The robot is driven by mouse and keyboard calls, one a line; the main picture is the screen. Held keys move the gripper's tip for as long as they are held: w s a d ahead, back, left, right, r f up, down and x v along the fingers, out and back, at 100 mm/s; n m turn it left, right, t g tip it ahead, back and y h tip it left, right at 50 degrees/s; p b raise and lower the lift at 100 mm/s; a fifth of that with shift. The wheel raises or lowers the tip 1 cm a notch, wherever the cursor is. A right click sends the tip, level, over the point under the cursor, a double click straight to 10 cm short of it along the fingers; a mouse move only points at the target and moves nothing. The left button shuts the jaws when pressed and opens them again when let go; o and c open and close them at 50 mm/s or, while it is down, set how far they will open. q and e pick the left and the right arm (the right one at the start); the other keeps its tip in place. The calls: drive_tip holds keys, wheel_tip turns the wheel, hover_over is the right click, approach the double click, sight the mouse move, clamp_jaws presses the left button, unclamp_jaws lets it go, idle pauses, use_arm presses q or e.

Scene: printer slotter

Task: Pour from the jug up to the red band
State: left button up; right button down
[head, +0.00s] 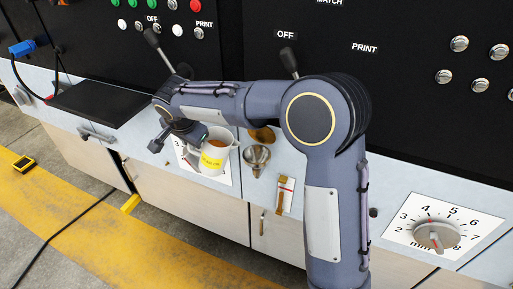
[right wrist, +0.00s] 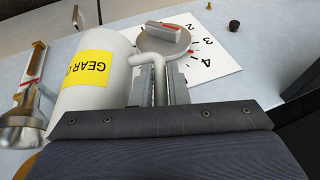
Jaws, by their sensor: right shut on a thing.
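The white jug (head: 213,160) with a yellow gear-oil label stands roughly upright at the counter's front in the head view, brown oil showing at its mouth. In the right wrist view the jug (right wrist: 95,75) is left of my fingers. My right gripper (right wrist: 155,88) is shut on the jug's handle. A metal funnel (head: 257,157) stands right of the jug; it also shows in the right wrist view (right wrist: 18,125). A narrow brown gauge on a white plate with a red mark (head: 285,194) lies right of the funnel. My left gripper is out of view.
A dial card (right wrist: 205,55) with a knob lies beside the jug, partly hidden in the head view. Another dial (head: 437,237) is at the right. A brown round thing (head: 262,134) is behind the funnel. Black panels with levers (head: 289,62) rise behind.

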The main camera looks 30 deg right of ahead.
drive_tip(key=w+a+g+h+p, duration=0.1)
drive_tip(key=g+h+p, duration=0.1)
drive_tip(key=p, duration=0.3)
drive_tip(key=shift+w+a+n+p, duration=0.2)
drive_tip(key=shift+n+p, duration=0.1)
drive_tip(key=shift+p, duration=0.05)
idle(0.5)
